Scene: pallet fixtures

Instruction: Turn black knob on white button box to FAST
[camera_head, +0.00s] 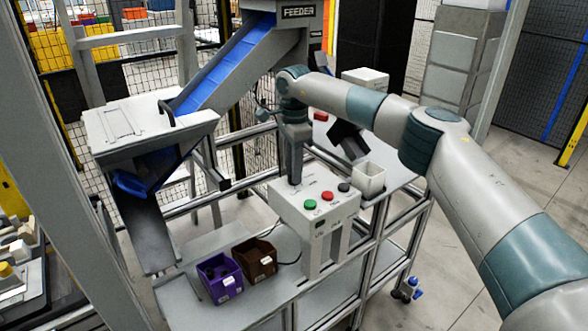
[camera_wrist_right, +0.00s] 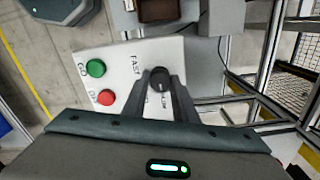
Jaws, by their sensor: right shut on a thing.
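The white button box (camera_head: 335,209) stands on a post on the workbench, with a green button (camera_head: 310,204), a red button (camera_head: 327,196) and a black button (camera_head: 344,187) on top. My right gripper (camera_head: 295,182) points down onto the box top, beside the buttons, and hides the knob in the head view. In the right wrist view the black knob (camera_wrist_right: 160,77) sits between the two fingertips (camera_wrist_right: 163,88), which are shut on it. The FAST and SLOW labels are printed on opposite sides of the knob. The knob's exact pointing direction is unclear. My left gripper is not in view.
A purple bin (camera_head: 219,277) and a brown bin (camera_head: 255,259) stand on the lower bench. The feeder's blue conveyor (camera_head: 228,63) and a grey hopper (camera_head: 150,130) are at left. Metal rails surround the bench.

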